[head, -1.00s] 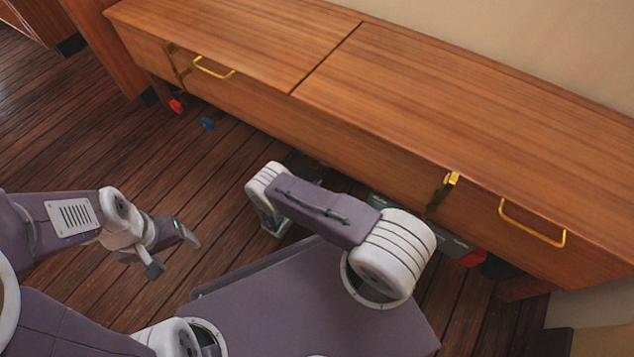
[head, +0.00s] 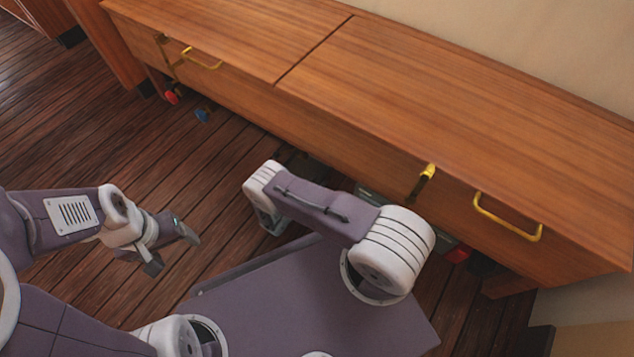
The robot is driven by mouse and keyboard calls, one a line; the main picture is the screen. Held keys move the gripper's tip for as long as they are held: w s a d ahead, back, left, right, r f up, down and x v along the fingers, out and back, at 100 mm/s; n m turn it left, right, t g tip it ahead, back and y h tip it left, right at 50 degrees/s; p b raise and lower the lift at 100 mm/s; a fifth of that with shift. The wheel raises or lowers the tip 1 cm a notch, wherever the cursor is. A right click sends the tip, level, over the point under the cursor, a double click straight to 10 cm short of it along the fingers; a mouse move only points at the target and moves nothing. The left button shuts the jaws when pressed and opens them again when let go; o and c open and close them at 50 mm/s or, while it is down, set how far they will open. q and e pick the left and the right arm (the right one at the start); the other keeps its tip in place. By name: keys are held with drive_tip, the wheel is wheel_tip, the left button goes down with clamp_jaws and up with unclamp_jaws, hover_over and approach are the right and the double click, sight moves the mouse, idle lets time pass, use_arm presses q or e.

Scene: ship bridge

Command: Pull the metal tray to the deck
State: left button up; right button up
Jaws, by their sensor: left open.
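No metal tray can be made out for certain. Under the wooden bench (head: 330,135), a grey-green edge (head: 370,194) shows just behind my right arm, and a dark shape lies in the shadow to its left; most of both is hidden. My left gripper (head: 172,250) is open and empty above the deck (head: 90,140), at the lower left and well apart from the bench.
The bench has brass handles (head: 507,220) and latches on its front. The deck at the left is clear.

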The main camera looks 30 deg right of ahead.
drive_tip(key=shift+a+r, duration=0.15)
drive_tip(key=p+v, duration=0.4)
drive_tip(key=v, duration=0.3)
drive_tip(key=shift+s+a+r+p, duration=0.1)
drive_tip(key=shift+a+r+p, duration=0.05)
drive_tip(key=shift+p, duration=0.2)
drive_tip(key=shift+s+a+r, duration=0.1)
drive_tip(key=shift+s+a, duration=0.25)
drive_tip(key=shift+a, duration=0.2)
